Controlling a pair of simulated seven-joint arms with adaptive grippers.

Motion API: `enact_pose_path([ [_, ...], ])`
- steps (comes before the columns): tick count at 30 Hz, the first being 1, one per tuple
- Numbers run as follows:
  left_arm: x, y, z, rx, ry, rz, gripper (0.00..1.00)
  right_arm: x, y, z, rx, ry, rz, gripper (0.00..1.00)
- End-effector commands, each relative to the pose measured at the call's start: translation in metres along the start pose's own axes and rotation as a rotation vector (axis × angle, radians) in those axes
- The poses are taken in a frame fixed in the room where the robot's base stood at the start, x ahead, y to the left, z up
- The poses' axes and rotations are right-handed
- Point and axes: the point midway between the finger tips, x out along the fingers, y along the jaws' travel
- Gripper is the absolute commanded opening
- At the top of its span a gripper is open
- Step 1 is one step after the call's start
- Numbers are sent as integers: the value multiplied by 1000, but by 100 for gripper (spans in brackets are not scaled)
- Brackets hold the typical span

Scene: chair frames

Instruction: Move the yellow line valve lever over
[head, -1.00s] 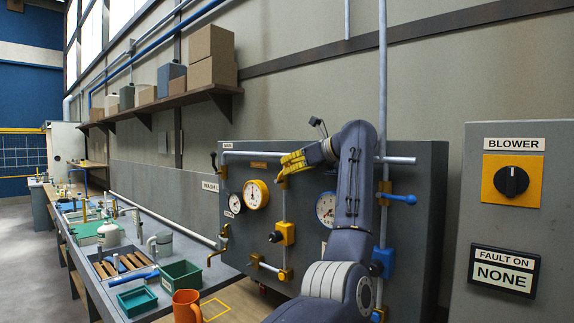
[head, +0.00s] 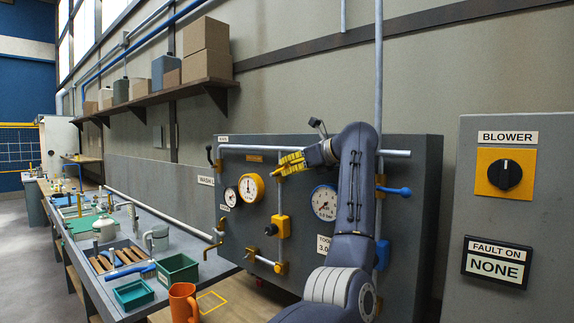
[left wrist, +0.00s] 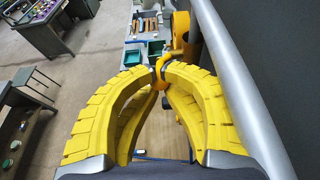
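The yellow valve lever (head: 280,177) is near the top of this line, mostly hidden by my gripper. My left gripper (head: 284,168) has yellow ribbed fingers and reaches the lever from the right. In the left wrist view its fingertips (left wrist: 158,68) come together on an orange-yellow piece that appears to be the lever. My right gripper is out of view.
A blue lever (head: 398,190) sticks out on the right pipe behind my arm. Round gauges (head: 251,187) sit beside the yellow line. A grey pipe (left wrist: 240,80) runs close to the right finger. The blower cabinet (head: 467,150) is at the right. An orange mug (head: 183,302) stands in front.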

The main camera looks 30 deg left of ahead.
Motion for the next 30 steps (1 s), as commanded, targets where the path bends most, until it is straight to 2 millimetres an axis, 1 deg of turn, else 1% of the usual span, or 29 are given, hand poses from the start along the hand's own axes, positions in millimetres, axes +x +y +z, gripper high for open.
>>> enact_pose_path([
  [1, 1, 0, -3, 1, 4, 1, 0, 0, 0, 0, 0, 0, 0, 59],
  [14, 2, 0, -5, 1, 4, 1, 0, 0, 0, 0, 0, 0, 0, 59],
  [25, 4, -1, -22, 2, 4, 1, 0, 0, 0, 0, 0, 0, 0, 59],
  [30, 4, 0, -25, 1, 4, 1, 0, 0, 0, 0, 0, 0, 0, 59],
])
